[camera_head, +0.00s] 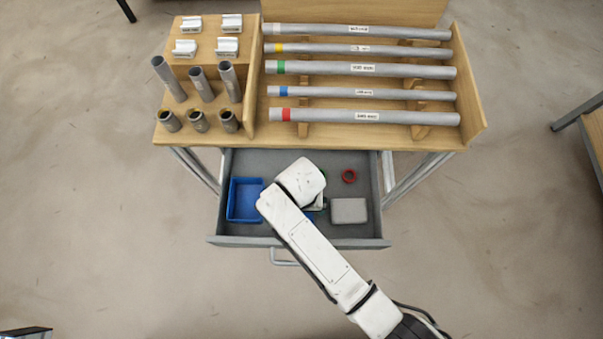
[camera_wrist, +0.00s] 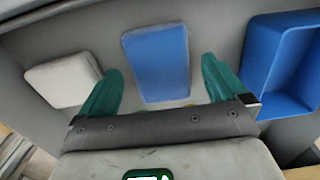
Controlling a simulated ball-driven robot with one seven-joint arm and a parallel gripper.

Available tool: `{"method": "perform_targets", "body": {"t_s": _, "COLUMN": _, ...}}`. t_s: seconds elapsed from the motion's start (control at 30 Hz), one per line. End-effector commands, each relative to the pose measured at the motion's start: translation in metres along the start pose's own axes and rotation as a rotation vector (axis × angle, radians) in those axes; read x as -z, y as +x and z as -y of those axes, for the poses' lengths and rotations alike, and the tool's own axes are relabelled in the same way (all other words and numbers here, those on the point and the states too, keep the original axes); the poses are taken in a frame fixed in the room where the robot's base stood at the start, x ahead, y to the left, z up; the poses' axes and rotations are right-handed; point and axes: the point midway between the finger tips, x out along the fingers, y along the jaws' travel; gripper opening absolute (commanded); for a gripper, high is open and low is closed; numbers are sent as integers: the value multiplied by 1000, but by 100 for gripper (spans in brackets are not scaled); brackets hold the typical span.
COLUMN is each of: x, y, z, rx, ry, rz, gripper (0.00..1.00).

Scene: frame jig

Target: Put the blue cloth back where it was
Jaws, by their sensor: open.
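The blue cloth (camera_wrist: 160,62) lies flat on the drawer floor, seen in the wrist view between the two green fingers. In the head view only a small blue edge of it (camera_head: 309,216) shows beside my arm; the rest is hidden. My gripper (camera_wrist: 160,88) is open, its green fingers on either side of the cloth, with nothing held. I cannot tell how far above the cloth the fingertips are. In the head view my arm reaches into the open drawer (camera_head: 225,241) and covers most of the gripper.
In the drawer, a blue tray (camera_head: 244,200) is at the left, a grey box (camera_head: 348,210) at the right and a red ring (camera_head: 349,176) behind it. The wooden bench (camera_head: 380,137) above holds several grey tubes and fittings. The drawer's back-left floor is clear.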

Motion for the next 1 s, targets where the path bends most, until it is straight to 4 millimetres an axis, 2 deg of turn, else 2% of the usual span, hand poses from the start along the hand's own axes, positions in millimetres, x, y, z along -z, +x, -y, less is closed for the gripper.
{"method": "perform_targets", "body": {"t_s": 0.3, "x": 1, "y": -65, "z": 1, "rx": 3, "ry": -1, "rz": -4, "gripper": 99}}
{"method": "perform_targets", "body": {"t_s": 0.5, "x": 1, "y": -96, "z": 1, "rx": 2, "ry": 0, "rz": -3, "gripper": 99}}
{"method": "perform_targets", "body": {"t_s": 0.7, "x": 0, "y": -108, "z": 0, "rx": 0, "ry": 0, "rz": 0, "gripper": 99}}
{"method": "perform_targets", "body": {"t_s": 1.0, "x": -2, "y": -108, "z": -5, "rx": 6, "ry": 2, "rz": 2, "gripper": 99}}
